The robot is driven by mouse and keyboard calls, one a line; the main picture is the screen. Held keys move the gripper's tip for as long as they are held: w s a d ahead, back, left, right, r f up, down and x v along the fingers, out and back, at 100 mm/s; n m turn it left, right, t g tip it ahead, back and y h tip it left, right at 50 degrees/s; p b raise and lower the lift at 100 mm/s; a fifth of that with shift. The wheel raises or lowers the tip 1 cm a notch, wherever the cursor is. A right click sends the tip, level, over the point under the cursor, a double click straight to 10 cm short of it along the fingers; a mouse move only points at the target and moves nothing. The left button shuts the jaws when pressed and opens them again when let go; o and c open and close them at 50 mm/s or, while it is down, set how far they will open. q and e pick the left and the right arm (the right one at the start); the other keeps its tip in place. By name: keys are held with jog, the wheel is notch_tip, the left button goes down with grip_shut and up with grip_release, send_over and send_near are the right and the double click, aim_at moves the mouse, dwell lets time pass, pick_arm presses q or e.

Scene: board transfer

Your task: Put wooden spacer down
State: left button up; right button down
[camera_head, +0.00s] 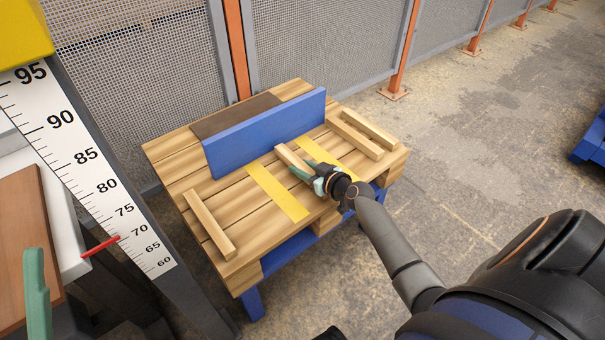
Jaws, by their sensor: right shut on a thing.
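A wooden spacer (289,157), a short pale bar, is between the teal fingers of my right gripper (304,171), which is shut on it. The gripper is low over the slatted wooden pallet top (180,163), between two yellow strips, a left one (277,192) and a right one (335,165). I cannot tell whether the spacer touches the slats. Part of it is hidden by the gripper. One teal finger of my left gripper (37,295) shows at the lower left edge; its opening cannot be seen.
A blue upright board (265,133) stands behind the spacer, with a dark brown panel (235,115) behind it. Another wooden bar (209,224) lies at the left, and two bars (355,138) lie at the right. A numbered height scale (90,155) and a brown board (28,235) are at left.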

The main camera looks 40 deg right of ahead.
jog(key=shift+f, duration=0.15)
jog(key=shift+f, duration=0.15)
jog(key=c, duration=0.5)
grip_release()
